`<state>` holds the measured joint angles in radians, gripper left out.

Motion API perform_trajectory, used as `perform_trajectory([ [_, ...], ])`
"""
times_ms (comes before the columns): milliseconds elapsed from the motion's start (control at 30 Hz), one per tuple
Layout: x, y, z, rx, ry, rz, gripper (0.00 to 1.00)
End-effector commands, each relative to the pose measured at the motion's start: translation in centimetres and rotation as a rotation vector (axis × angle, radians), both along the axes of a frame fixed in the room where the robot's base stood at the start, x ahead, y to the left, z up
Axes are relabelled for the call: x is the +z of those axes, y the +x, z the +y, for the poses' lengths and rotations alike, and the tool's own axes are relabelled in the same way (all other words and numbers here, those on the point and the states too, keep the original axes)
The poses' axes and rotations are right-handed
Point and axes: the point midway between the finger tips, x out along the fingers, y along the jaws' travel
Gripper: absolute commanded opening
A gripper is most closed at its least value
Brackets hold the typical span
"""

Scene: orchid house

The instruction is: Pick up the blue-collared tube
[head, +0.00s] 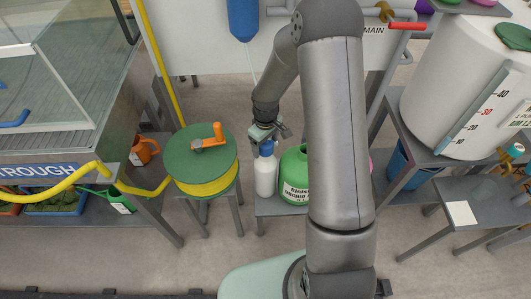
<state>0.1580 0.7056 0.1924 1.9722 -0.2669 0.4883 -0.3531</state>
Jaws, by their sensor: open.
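My gripper (270,136) is open and hangs at the middle of the head view, pointing down. It is just above a white bottle with a blue top (265,176), which stands upright on a low grey stand. I cannot tell whether the fingers touch the bottle's top. No tube with a blue collar can be made out for certain. Small blue and orange fittings (515,151) show at the right edge, too small to tell apart. A blue vessel (243,18) with a thin pale stem hangs at the top.
A green labelled bottle (294,172) stands right of the white bottle. A green reel with yellow hose (203,165) is on a stool to the left. A large white tank (450,90) stands right, and a glass-walled trough bench (60,130) left. My arm covers the middle.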

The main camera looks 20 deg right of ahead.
Motion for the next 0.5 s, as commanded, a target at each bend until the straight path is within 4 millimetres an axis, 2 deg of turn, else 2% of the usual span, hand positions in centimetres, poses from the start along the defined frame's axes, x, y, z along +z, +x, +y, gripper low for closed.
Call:
perform_trajectory([
  [100, -1.7, 0.0, 0.1, 0.001, 0.000, 0.001, 0.76],
  [200, -2.4, 0.0, 0.1, 0.001, -0.001, 0.001, 0.76],
  [433, -2.5, 0.1, 0.1, 0.000, -0.001, -0.001, 0.76],
  [467, -2.5, 0.1, 0.1, 0.000, -0.001, -0.001, 0.70],
  [500, -2.5, 0.1, 0.1, 0.000, -0.001, -0.001, 0.59],
])
